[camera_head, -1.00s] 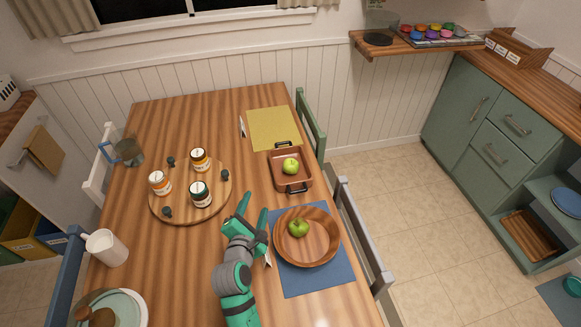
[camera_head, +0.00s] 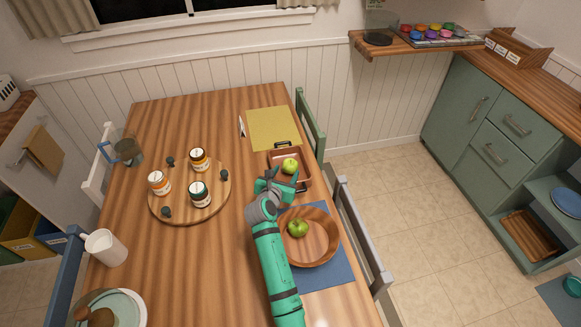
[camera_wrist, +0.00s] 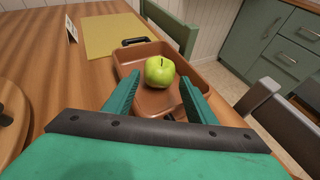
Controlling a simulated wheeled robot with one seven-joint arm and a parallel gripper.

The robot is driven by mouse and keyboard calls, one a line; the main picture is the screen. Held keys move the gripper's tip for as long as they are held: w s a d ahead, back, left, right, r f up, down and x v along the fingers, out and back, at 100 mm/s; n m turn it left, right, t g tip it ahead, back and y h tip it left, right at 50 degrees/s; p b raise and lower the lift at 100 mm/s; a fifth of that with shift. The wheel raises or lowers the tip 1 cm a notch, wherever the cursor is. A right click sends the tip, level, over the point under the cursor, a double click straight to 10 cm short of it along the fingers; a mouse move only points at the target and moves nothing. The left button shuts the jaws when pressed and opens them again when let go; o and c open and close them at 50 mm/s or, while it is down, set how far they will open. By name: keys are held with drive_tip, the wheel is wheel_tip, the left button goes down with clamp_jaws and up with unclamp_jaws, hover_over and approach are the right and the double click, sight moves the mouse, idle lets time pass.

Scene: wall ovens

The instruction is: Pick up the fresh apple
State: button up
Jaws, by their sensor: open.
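A green apple (camera_head: 289,166) sits in a brown rectangular tray (camera_head: 306,183) with dark handles. The same apple (camera_wrist: 160,71) and tray (camera_wrist: 125,62) show in the wrist view. A second green apple (camera_head: 298,228) lies in a round wooden bowl (camera_head: 322,250) on a blue mat; I cannot tell from looks which is the fresh one. My gripper (camera_head: 285,178) is over the near part of the tray. In the wrist view its two green fingers (camera_wrist: 158,92) are apart, with the tray's apple just beyond and between the tips. Nothing is held.
A round wooden board (camera_head: 185,213) with several jars stands to the left. A yellow mat (camera_head: 272,129) lies behind the tray. Chairs (camera_head: 360,235) line the table's right edge. A white pitcher (camera_head: 105,248) stands at the left. The table's middle back is clear.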

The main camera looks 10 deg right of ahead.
sight(288, 168)
drive_tip(key=shift+x, duration=2.7)
drive_tip(key=shift+c, duration=0.4)
drive_tip(key=c, duration=0.7)
